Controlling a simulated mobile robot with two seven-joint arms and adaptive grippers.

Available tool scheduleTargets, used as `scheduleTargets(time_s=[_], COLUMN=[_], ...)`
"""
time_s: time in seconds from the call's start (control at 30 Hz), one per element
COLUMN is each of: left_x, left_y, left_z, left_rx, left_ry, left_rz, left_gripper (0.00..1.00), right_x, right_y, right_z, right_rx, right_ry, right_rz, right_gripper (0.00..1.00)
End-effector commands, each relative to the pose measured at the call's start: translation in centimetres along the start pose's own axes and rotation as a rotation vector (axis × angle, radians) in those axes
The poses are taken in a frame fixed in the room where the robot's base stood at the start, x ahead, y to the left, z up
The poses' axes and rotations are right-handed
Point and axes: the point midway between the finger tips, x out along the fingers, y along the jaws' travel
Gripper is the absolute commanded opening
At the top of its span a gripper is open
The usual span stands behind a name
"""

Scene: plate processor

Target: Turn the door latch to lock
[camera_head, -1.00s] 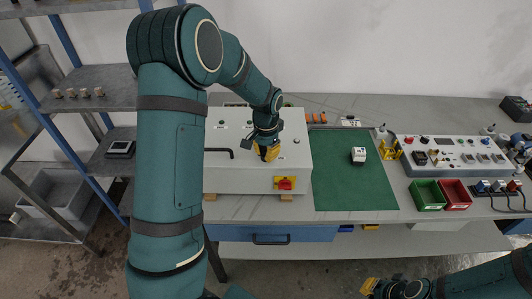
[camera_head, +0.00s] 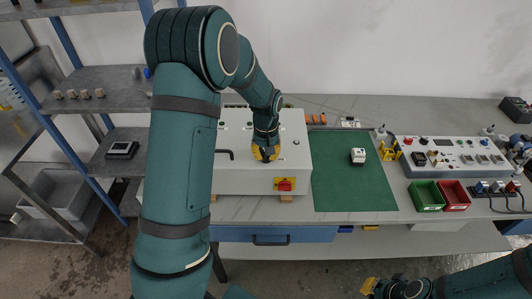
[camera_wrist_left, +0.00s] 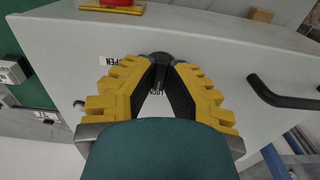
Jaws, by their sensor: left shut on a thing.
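The cabinet (camera_head: 240,180) is a pale box on the bench, with its door panel facing up in the head view. The door latch is a small dark knob (camera_wrist_left: 161,58), seen in the left wrist view between the yellow finger pads. My left gripper (camera_head: 266,155) is over the panel and shut on the latch; the wrist view shows its fingertips (camera_wrist_left: 163,66) against the knob's sides. An OPEN label (camera_wrist_left: 109,61) lies left of the knob. A LOCK label (camera_wrist_left: 155,92) is partly hidden between the fingers. My right gripper (camera_head: 369,287) is at the bottom edge, its jaws unclear.
A black door handle (camera_head: 226,154) sits left of the latch, and a red knob on a yellow plate (camera_head: 285,185) is on the cabinet front. A green mat (camera_head: 345,185) with a small white device (camera_head: 358,156) lies to the right. Shelves (camera_head: 90,85) stand at the left.

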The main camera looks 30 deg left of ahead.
Motion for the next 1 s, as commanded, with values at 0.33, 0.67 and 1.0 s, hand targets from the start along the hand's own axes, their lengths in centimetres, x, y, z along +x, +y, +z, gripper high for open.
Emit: scheduleTargets(time_s=[0.33,0.67,1.0], left_x=[0.14,0.15,0.03], left_y=[-0.03,-0.03,-0.02], left_z=[0.12,0.12,0.04], left_rx=[-0.049,-0.049,-0.048], left_ry=[-0.004,-0.004,-0.001], left_rz=[-0.002,-0.002,-0.001], left_gripper=[0.00,0.20,0.42], right_x=[-0.10,-0.09,-0.10], right_y=[-0.02,-0.02,-0.02], right_z=[0.00,-0.01,-0.01], right_rx=[0.000,0.000,0.000], right_ry=[0.000,0.000,0.000], right_rz=[0.000,0.000,0.000], right_gripper=[0.00,0.00,0.00])
